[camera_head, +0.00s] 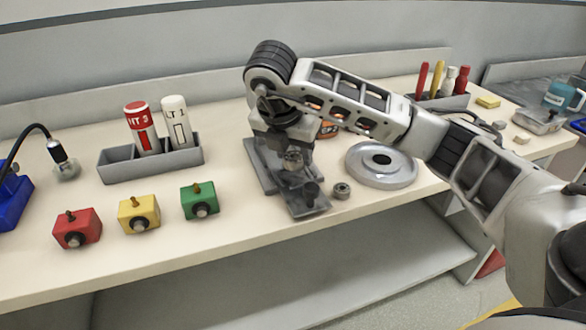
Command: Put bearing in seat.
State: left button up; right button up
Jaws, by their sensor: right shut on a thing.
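My right gripper (291,153) reaches down from above over a grey fixture (262,172) at the middle of the bench. It is shut on a small round metal bearing (293,160), which it holds over the fixture. Whether the bearing touches the fixture I cannot tell. A dark cylindrical part (312,192) stands on the fixture's front section; which part is the seat is not clear. A second small bearing (342,190) lies on the bench just right of the fixture. My left gripper is not in view.
A large metal disc (398,178) lies right of the fixture. Red, yellow and green blocks (200,201) and a grey bin (118,165) with two bottles stand left. A tool rack (444,102) is at the back right. The bench front edge is close to the fixture.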

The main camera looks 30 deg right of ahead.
aim_at(291, 159)
notch_tip(291, 159, down, 4)
jog(key=shift+w+d+r+p, duration=0.1)
jog(key=shift+r+p, duration=0.15)
jog(key=shift+p, duration=0.05)
jog(key=o, duration=1.1)
jog(key=shift+f, duration=0.1)
jog(key=shift+c, duration=0.2)
